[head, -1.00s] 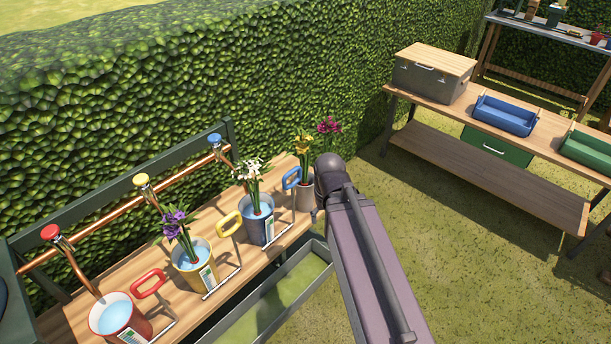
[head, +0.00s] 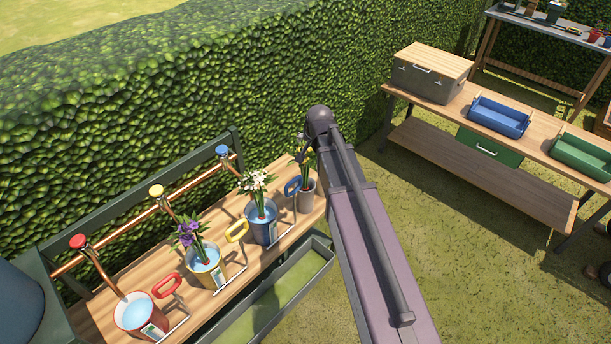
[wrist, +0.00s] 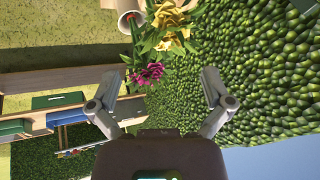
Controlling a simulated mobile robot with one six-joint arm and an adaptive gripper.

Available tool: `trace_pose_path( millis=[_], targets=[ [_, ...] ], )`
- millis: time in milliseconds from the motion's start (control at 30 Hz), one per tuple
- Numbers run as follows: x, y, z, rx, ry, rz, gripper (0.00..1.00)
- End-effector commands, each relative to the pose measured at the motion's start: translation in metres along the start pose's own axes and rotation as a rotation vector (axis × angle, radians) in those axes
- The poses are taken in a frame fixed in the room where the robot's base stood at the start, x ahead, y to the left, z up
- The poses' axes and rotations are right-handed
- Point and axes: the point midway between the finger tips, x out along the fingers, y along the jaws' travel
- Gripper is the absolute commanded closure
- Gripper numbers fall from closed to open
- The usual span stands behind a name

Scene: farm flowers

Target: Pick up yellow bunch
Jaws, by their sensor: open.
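The yellow bunch (wrist: 172,28) shows at the top of the wrist view, with green leaves and a magenta flower (wrist: 149,73) just below it. A pale vase (wrist: 130,22) stands beside them. In the head view the yellow bunch (head: 299,150) is partly hidden by my arm, above a grey vase (head: 305,194) at the far end of the wooden bench. My gripper (wrist: 162,78) is open and empty, its fingers spread either side of the magenta flower in the picture. The yellow blooms lie beyond the fingertips. My arm hides the gripper in the head view.
The bench (head: 100,318) holds a red bucket (head: 137,312), a yellow bucket (head: 205,272) with purple flowers and a blue bucket (head: 262,228) with white flowers. A copper pipe with taps runs behind. A hedge (head: 200,110) stands close; open grass (head: 440,240) lies right.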

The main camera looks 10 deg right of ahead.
Motion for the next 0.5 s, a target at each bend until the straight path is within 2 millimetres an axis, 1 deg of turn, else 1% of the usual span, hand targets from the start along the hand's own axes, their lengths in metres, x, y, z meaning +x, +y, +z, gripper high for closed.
trace_pose_path(
  millis=[33,100,500],
  targets=[
    [-0.0025,-0.004,-0.0061,0.013,0.008,-0.006,0.0],
    [-0.0024,-0.0057,-0.0088,0.024,0.014,-0.011,0.0],
    [-0.0008,-0.0049,-0.0089,0.028,0.016,-0.012,0.0]
  ],
)
